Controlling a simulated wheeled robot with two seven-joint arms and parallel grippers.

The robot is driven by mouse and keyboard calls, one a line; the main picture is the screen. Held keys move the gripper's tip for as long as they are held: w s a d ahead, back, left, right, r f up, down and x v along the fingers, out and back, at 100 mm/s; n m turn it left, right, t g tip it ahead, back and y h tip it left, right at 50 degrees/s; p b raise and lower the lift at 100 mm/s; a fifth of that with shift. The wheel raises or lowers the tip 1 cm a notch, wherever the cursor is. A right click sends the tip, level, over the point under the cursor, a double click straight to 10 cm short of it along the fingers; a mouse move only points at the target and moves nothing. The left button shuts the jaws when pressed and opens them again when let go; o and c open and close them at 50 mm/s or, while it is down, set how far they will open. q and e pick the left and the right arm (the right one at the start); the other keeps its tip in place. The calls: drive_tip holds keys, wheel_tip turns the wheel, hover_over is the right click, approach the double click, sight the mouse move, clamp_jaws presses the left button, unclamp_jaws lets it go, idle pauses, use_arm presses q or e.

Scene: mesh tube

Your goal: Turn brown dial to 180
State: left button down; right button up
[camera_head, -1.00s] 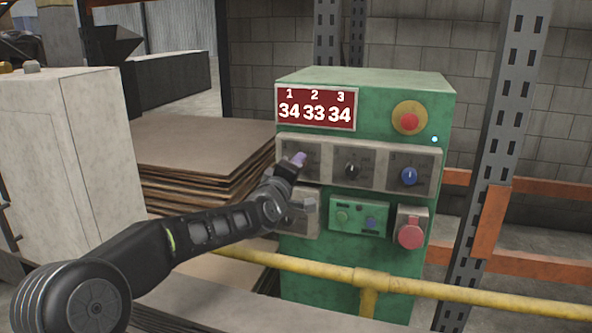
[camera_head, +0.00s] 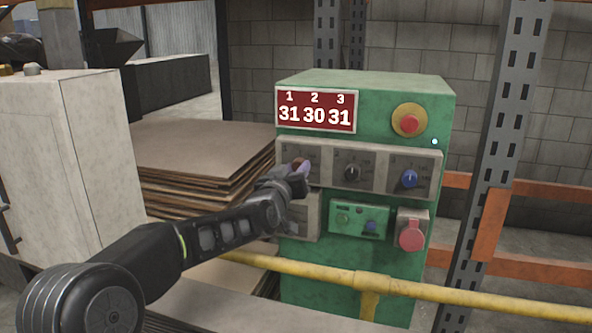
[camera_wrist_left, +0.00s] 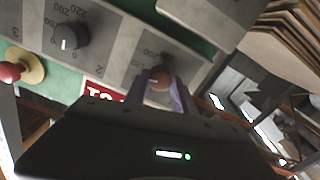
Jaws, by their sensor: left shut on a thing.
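A green control cabinet (camera_head: 370,86) carries a row of three dials under a red display (camera_head: 315,108) reading 31, 30, 31. My left gripper (camera_head: 302,170) is at the leftmost dial, shut on the brown dial (camera_wrist_left: 159,78), which shows between its two purple fingertips in the left wrist view. In the head view the gripper mostly hides this dial; only a small brownish part shows. The black middle dial (camera_head: 351,173) and the blue right dial (camera_head: 409,179) are untouched. My right gripper is not in view.
A red emergency button (camera_head: 409,123) sits above the dials, and a red knob (camera_head: 411,237) below. A yellow rail (camera_head: 430,290) crosses in front of the cabinet. Stacked brown boards (camera_head: 190,150) lie left, behind my left arm.

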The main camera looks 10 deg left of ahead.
use_arm(q)
drive_tip(key=shift+f+m, duration=0.1)
drive_tip(key=shift+m, duration=1.3)
drive_tip(key=c, duration=1)
unclamp_jaws()
drive_tip(key=shift+c, duration=0.2)
drive_tip(key=shift+s, duration=0.1)
drive_tip(key=s, duration=0.7)
drive_tip(key=shift+s+a, duration=0.25)
drive_tip(key=shift+s, duration=0.05)
